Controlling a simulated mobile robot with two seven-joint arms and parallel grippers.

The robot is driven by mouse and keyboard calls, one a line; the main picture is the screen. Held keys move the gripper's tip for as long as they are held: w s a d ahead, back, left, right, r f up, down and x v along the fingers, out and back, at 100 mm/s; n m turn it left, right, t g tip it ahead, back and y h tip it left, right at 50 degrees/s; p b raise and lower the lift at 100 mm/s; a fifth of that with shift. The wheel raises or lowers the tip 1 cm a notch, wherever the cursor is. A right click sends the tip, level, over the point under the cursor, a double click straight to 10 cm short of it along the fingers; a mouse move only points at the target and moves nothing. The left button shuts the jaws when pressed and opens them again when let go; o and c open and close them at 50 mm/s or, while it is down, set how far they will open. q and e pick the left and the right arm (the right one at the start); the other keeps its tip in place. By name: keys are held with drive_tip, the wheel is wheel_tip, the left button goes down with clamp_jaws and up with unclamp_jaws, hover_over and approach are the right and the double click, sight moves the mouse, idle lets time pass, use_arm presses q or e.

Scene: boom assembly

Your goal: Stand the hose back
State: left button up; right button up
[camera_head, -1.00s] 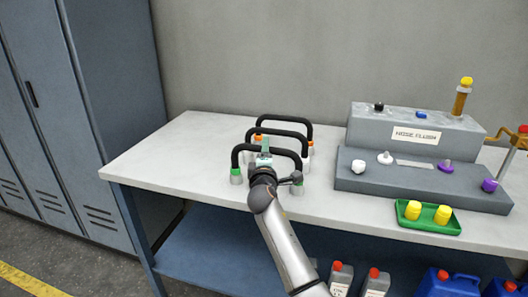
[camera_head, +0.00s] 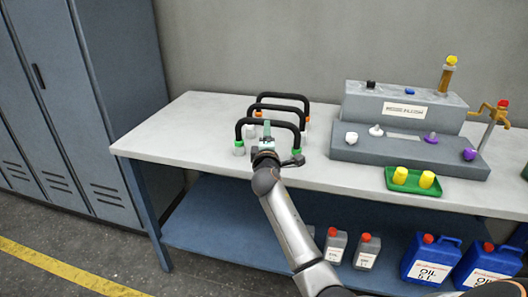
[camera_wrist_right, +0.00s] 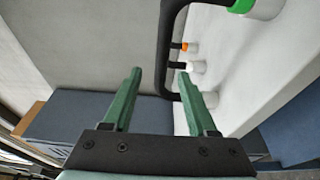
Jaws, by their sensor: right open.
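Three black arch-shaped hoses stand on the left part of the bench, one behind another. The front hose (camera_head: 268,122) has green ends set in pale holders. The hoses behind have white and orange ends. My right gripper (camera_head: 267,132) is open at the front hose, below the middle of its arch. In the right wrist view the green fingers (camera_wrist_right: 159,78) are apart, and a black hose (camera_wrist_right: 164,60) passes across the gap between their tips. I cannot tell whether it lies inside the jaws or beyond them. A green end (camera_wrist_right: 243,6) shows at top right. My left gripper is not seen.
A grey stepped hose fixture (camera_head: 405,112) with coloured fittings stands on the right of the bench (camera_head: 170,137). A green tray (camera_head: 412,190) with yellow pieces lies before it. Jugs (camera_head: 430,258) stand on the lower shelf. A brass tap (camera_head: 490,112) is at far right.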

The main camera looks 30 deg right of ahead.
drive_tip(key=s+a+f+m+g+y, duration=0.1)
drive_tip(key=s+a+f+y, duration=0.2)
drive_tip(key=s+a+f, duration=0.5)
drive_tip(key=s+a+f+m+y, duration=0.1)
drive_tip(key=s+a+f+y, duration=0.25)
drive_tip(key=f, duration=0.95)
drive_tip(key=s+a+f+m+g+y, duration=0.1)
drive_tip(key=s+a+f, duration=0.3)
drive_tip(key=s, duration=0.4)
drive_tip(key=s+a+f+m+g+y, duration=0.2)
drive_tip(key=s+a+f+m+y, duration=0.1)
drive_tip(key=s+a, duration=0.3)
drive_tip(key=s+a+f+m+g+y, duration=0.1)
drive_tip(key=s+a+f, duration=0.3)
drive_tip(key=s, duration=0.6)
drive_tip(key=shift+s+a+f+m+g+y, duration=0.25)
drive_tip(key=shift+a+f+m+g+y, duration=0.1)
drive_tip(key=shift+a+m+y, duration=0.45)
drive_tip(key=shift+d+r, duration=0.1)
wheel_tip(320, 180, up, 7)
drive_tip(key=d+p, duration=0.1)
drive_tip(key=p, duration=0.7)
drive_tip(key=shift+s+d, duration=0.2)
drive_tip(key=shift+s, duration=0.15)
